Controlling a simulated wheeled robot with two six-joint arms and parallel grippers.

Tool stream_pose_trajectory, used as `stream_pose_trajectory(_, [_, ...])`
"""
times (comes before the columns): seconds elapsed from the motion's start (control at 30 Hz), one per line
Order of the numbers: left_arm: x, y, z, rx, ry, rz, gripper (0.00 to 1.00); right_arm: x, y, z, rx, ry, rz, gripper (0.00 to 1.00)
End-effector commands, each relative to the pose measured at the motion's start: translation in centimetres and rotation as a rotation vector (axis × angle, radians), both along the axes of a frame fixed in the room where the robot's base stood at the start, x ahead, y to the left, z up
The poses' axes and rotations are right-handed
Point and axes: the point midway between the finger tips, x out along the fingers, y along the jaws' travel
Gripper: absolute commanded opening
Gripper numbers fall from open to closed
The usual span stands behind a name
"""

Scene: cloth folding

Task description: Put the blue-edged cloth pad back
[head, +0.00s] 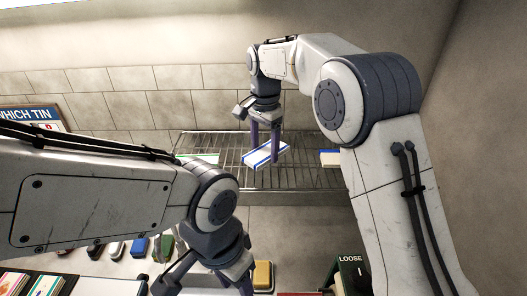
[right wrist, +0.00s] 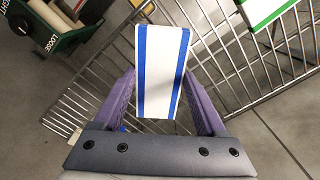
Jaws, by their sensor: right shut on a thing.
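The blue-edged cloth pad (head: 266,154) is white with blue stripes along its edges. My right gripper (head: 265,143) is shut on it, with one finger on each side. In the right wrist view the pad (right wrist: 160,68) lies between the purple fingers of my right gripper (right wrist: 160,100). The pad is over the wire rack (head: 300,177); I cannot tell whether it touches the bars. My left gripper (head: 208,284) is low in the head view, away from the pad, partly cut off by the bottom edge, and its opening is unclear.
A green-edged pad (head: 200,158) lies on the rack to the left, and another striped pad (head: 329,158) to the right. A green box marked LOOSE (head: 350,272) stands at the lower right. Several coloured small objects (head: 140,247) are at the lower left. A tiled wall is behind the rack.

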Motion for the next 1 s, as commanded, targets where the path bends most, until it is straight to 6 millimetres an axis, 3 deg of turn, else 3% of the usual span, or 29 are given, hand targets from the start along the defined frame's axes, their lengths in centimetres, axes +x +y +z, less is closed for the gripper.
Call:
stream_pose_trajectory(0.33, [0.0,0.0,2.2,0.0,0.0,0.002,0.5,0.1,0.1,-3.7,-0.001,0.002,0.0,0.1])
stream_pose_trajectory(0.73, [0.0,0.0,1.8,0.0,0.0,0.002,0.5,0.1,0.1,-4.6,0.0,0.0,0.001,0.1])
stream_pose_trajectory(0.77, [0.0,0.0,1.9,0.0,0.0,0.002,0.5,0.1,0.1,-4.5,0.0,0.0,0.001,0.81])
stream_pose_trajectory(0.8, [0.0,0.0,1.9,0.0,0.0,0.002,0.5,0.1,0.1,-4.5,0.0,0.0,0.001,0.97])
stream_pose_trajectory(1.0, [0.0,0.0,1.9,0.0,0.0,0.002,0.5,0.1,0.1,-4.5,0.0,0.0,0.001,1.0])
